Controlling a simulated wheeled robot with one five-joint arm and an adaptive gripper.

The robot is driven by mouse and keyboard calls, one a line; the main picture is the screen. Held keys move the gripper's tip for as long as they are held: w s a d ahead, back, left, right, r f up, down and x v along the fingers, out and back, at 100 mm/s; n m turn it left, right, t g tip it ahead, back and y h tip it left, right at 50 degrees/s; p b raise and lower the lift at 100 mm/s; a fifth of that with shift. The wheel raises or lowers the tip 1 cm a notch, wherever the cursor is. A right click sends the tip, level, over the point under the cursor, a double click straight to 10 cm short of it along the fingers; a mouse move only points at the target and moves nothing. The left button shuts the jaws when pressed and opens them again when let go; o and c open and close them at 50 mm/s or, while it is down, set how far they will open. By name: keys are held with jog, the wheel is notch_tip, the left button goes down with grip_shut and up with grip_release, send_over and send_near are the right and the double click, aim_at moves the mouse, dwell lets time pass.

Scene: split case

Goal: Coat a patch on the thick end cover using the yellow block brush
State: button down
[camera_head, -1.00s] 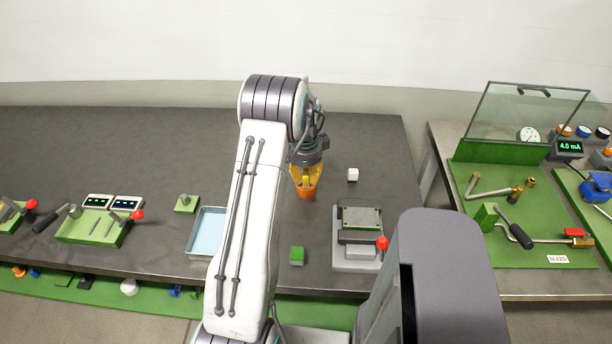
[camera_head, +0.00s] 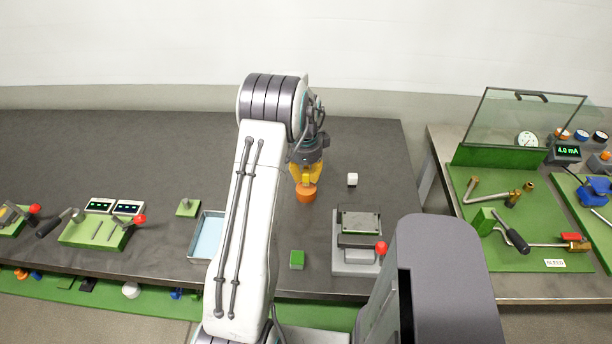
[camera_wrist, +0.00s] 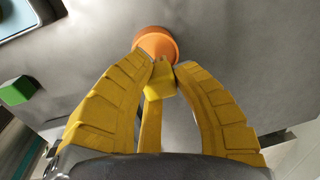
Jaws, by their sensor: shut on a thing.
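My gripper (camera_head: 305,182) is at the orange cup (camera_head: 306,195) on the dark bench. In the wrist view my yellow fingers (camera_wrist: 163,70) are shut on a small yellow block (camera_wrist: 159,86), which I take to be the block brush. Its lower end is near or over the mouth of the cup (camera_wrist: 155,42); whether it is inside I cannot tell. A grey fixture (camera_head: 355,263) to the right holds a green-grey plate (camera_head: 360,222) and a grey block; which part is the thick end cover I cannot tell.
A red-knobbed lever (camera_head: 381,248) stands on the fixture. A white cube (camera_head: 352,180) is right of the cup. A green block (camera_head: 297,260) and a light-blue tray (camera_head: 205,238) lie in front and left. The bench behind is clear.

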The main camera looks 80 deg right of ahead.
aim_at(307, 170)
jog(key=shift+r+p, duration=1.2)
jog(key=shift+r, duration=1.05)
